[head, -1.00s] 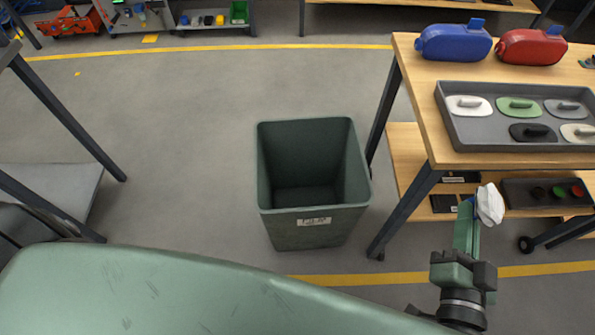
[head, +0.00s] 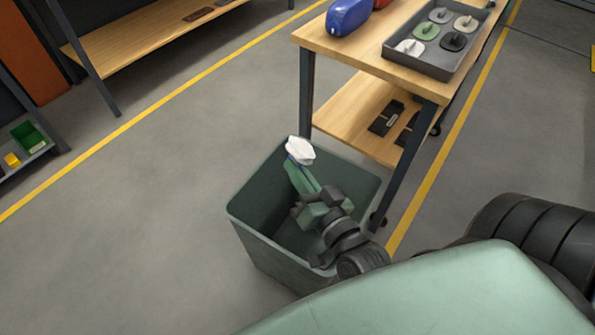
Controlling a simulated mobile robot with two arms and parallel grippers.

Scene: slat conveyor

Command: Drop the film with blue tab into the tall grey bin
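My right gripper (head: 303,163) is shut on a crumpled white film (head: 300,151), with a bit of blue showing at its lower left edge. The gripper and film show over the opening of the tall grey bin (head: 262,250), near its far corner. The bin looks dark grey-green and stands upright on the floor. My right arm covers part of the bin's inside and its near right rim. From this angle I cannot tell how high the film is above the rim. My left gripper is not in view.
A wooden workbench (head: 345,52) stands just behind and right of the bin, with a dark leg close to it. On it are a blue container (head: 348,16) and a grey tray (head: 405,58) of several flat handled pieces. Open floor lies left of the bin.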

